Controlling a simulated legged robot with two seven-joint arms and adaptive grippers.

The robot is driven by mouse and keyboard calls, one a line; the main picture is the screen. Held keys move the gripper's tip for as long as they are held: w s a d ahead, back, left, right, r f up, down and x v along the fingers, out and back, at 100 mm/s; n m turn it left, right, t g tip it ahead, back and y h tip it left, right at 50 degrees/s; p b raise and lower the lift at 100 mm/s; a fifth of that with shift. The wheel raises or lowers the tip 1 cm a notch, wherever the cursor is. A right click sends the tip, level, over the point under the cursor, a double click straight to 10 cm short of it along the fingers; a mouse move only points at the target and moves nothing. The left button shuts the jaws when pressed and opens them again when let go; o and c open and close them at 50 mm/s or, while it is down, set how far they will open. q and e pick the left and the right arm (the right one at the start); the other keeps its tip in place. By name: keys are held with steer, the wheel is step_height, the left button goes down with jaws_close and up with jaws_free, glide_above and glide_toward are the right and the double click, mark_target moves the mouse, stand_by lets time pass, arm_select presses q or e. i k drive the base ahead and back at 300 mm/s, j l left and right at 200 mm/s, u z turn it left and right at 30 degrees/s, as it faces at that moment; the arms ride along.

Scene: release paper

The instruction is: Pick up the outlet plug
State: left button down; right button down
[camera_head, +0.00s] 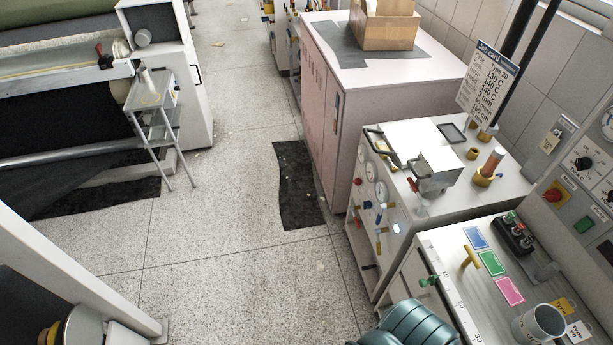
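I cannot tell for sure which thing is the outlet plug. A small yellow T-shaped piece (470,257) stands on the bench at the lower right, beside colored cards. A small green-ended fitting (429,281) sticks out at that bench's left edge. On the white machine behind it are a brass cup-like fitting (473,154) and a yellow-based cylinder with an orange top (490,168). Neither of my grippers can be made out in the head view.
The white gauge machine (428,211) and the pink cabinet (375,97) line the right side. A grey mug (538,324) stands on the near bench. A teal ribbed object (408,326) is at the bottom edge. A dark mat (298,185) lies on open floor.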

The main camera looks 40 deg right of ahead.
mark_target(471, 258)
steer(key=z, duration=2.85)
